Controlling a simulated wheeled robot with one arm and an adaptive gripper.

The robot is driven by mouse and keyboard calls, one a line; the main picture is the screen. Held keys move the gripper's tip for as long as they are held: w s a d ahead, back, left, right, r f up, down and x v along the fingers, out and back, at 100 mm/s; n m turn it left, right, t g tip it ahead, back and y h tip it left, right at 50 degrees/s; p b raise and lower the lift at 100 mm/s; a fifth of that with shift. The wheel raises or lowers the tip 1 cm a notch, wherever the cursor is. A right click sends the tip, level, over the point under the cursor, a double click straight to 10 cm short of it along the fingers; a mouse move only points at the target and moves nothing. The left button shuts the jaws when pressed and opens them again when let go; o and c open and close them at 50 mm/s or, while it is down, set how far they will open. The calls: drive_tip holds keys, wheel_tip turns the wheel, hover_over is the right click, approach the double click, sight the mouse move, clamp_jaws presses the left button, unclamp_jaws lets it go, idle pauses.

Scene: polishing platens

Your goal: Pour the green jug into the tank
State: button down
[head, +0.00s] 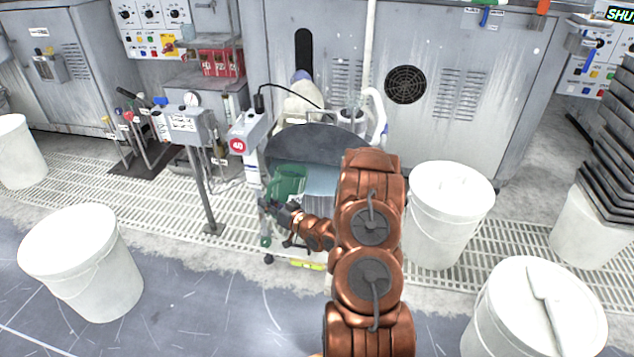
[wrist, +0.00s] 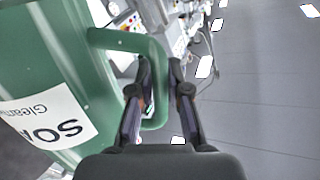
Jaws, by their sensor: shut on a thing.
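The green jug (head: 287,182) is in front of the tank, left of my copper arm in the head view. My gripper (head: 270,207) is shut on its handle. In the wrist view the green jug (wrist: 70,45) fills the left side, with a white label, and its handle loop passes between the fingers of my gripper (wrist: 158,75). The tank (head: 318,145) has a dark round top and stands behind the jug; its opening is partly hidden by the jug and my arm. I cannot tell whether liquid is flowing.
Lidded white buckets stand at the left (head: 80,240), right (head: 450,195) and front right (head: 535,310). A post with a control box (head: 187,125) stands left of the tank. Grey cabinets (head: 450,90) close off the back. Pale floor grating (head: 150,195) lies around the tank.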

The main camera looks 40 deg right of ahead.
drive_tip(key=f+n+b, duration=0.1)
drive_tip(key=f, duration=0.1)
drive_tip(key=a+f+n, duration=0.1)
drive_tip(key=f, duration=0.1)
drive_tip(key=shift+s+b, duration=0.1)
drive_tip(key=shift+b, duration=0.3)
wheel_tip(320, 180, down, 8)
drive_tip(key=n+b, duration=0.1)
drive_tip(key=n, duration=0.1)
drive_tip(key=shift+a+f+b, duration=0.2)
drive_tip(key=shift+f+b, duration=0.05)
drive_tip(key=shift+b, duration=0.15)
